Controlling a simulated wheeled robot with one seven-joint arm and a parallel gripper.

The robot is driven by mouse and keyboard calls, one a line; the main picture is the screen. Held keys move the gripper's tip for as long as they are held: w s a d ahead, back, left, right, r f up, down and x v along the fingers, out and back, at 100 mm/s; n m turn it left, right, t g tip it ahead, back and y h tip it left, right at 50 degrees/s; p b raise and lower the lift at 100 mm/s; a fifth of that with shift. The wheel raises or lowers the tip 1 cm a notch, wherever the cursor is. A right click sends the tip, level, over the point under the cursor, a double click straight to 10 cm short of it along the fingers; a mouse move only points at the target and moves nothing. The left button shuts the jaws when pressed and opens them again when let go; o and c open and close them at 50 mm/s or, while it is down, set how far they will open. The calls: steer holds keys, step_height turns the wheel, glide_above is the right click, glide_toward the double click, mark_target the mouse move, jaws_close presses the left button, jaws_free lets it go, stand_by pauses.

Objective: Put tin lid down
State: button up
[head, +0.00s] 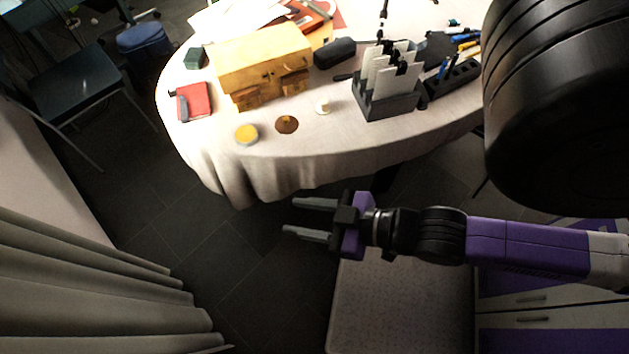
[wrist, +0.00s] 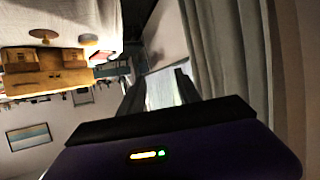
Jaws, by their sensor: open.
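A flat round brown disc (head: 287,124), which looks like the tin lid, lies on the white-covered table near its front edge. A short round tin (head: 246,134) with a yellow top stands just to its left, apart from it. In the wrist view the disc (wrist: 43,33) and the tin (wrist: 88,40) show at the upper left. My gripper (head: 308,218) is open and empty, off the table's front edge and over the floor. Its two fingers also show in the wrist view (wrist: 158,88), with nothing between them.
The table (head: 375,141) also bears a wooden chest (head: 262,62), a red book (head: 194,101), a small white object (head: 322,106) and a grey card rack (head: 389,100). A curtain (head: 95,290) hangs at lower left. A pale low surface (head: 400,305) lies below my arm.

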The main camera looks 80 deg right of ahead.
steer(key=s+a+r+t+y, duration=0.1)
steer(key=s+a+r, duration=0.2)
steer(key=r, duration=0.4)
steer(key=shift+n+t, duration=0.3)
steer(key=shift+n, duration=0.1)
steer(key=shift+r, duration=0.1)
steer(key=shift+f+b, duration=0.6)
